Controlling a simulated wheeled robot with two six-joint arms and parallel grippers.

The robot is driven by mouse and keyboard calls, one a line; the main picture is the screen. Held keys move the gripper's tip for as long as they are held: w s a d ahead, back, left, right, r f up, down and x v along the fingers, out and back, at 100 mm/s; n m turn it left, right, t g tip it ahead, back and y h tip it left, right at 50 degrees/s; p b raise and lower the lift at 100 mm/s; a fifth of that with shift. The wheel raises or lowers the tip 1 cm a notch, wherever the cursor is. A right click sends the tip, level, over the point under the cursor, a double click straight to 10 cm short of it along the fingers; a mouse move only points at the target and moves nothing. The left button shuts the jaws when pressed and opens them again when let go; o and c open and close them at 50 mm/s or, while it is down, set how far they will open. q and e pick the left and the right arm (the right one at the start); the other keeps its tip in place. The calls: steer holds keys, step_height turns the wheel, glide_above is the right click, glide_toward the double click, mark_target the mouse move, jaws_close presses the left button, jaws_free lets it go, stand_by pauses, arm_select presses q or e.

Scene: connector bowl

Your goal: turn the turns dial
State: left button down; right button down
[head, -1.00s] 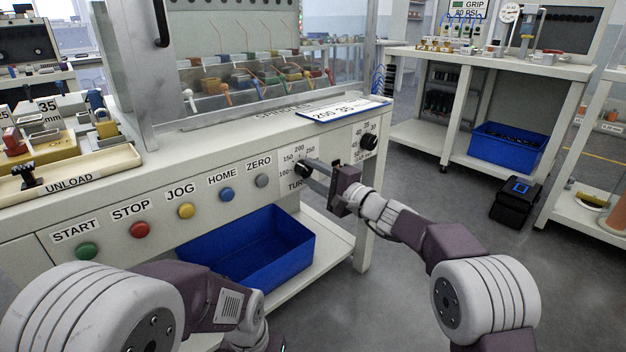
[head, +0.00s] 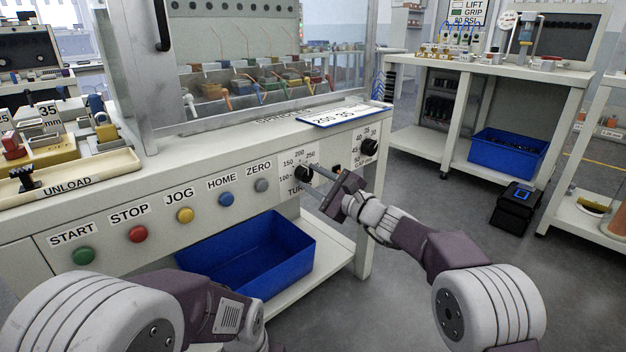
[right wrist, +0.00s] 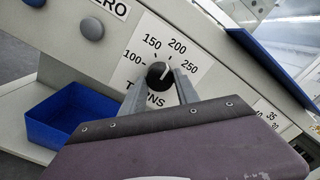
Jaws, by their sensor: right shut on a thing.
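The turns dial (head: 303,173) is a black round knob on a white plate marked 100 to 250, on the front panel of the pale machine. The right wrist view shows the knob (right wrist: 158,74) with its white pointer line aimed roughly at the 200 mark. My right gripper (head: 311,178) reaches it from the right, rolled at a slant. Its two grey fingers are shut on the knob's sides, as the right wrist view also shows (right wrist: 161,80). My left arm is at the lower left; its gripper is out of view.
A second black dial (head: 369,147) is right of the turns dial. START, STOP, JOG, HOME and ZERO buttons (head: 186,215) line the panel to the left. A blue bin (head: 250,262) sits on the shelf below.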

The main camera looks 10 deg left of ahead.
steer(key=shift+f, duration=0.1)
stand_by(0.3)
steer(key=c, duration=0.9)
jaws_free()
steer(key=shift+d, duration=0.1)
steer(key=p+v, duration=0.2)
steer(key=v, duration=0.7)
